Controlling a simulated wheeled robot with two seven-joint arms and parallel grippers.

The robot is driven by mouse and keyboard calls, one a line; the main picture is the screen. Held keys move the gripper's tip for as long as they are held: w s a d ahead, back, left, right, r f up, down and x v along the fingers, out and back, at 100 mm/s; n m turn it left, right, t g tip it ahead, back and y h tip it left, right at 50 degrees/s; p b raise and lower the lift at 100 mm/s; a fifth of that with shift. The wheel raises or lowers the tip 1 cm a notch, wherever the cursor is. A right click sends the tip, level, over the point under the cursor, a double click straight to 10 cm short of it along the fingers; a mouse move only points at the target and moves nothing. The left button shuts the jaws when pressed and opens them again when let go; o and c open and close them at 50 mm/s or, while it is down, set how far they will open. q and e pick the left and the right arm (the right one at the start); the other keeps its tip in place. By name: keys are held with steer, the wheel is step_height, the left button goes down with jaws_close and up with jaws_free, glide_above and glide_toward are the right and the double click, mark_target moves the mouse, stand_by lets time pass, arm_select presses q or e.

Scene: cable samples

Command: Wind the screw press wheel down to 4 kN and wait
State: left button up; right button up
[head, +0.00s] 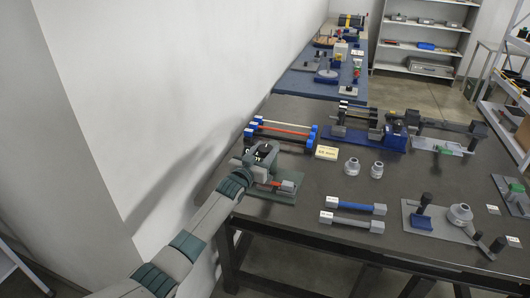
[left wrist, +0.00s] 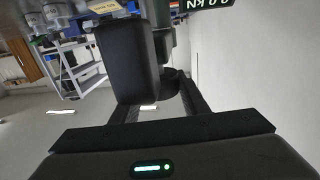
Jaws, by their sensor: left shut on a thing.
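The screw press (head: 267,154) stands on a green base plate (head: 285,197) at the near left corner of the dark table. My left arm reaches in from the lower left and its gripper (head: 247,162) is at the press. In the left wrist view, my left gripper (left wrist: 158,108) is shut on a dark part, which looks like the press wheel's handle (left wrist: 127,60). The rest of the wheel is mostly hidden. A display (left wrist: 208,4) on the press shows a kN reading, upside down and cut by the frame edge; I cannot read it surely. My right gripper is not in view.
A white wall rises close along the left. Blue and grey cable samples (head: 356,208) lie right of the press, with two grey fittings (head: 352,166) behind. A rack of coloured rods (head: 283,129) is beyond the press. A plate with a crank (head: 440,220) stands at right.

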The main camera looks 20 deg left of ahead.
arm_select(q)
steer(key=shift+w+r+m+g+h+b, duration=0.15)
steer(key=shift+m+h+b, duration=0.3)
steer(key=shift+h+b, duration=0.25)
steer(key=shift+s+r+m+g+h+b, duration=0.15)
steer(key=shift+m+h+b, duration=0.3)
steer(key=shift+h+b, duration=0.25)
steer(key=o, duration=1.1)
steer(key=shift+f, duration=0.2)
steer(key=shift+f, duration=0.1)
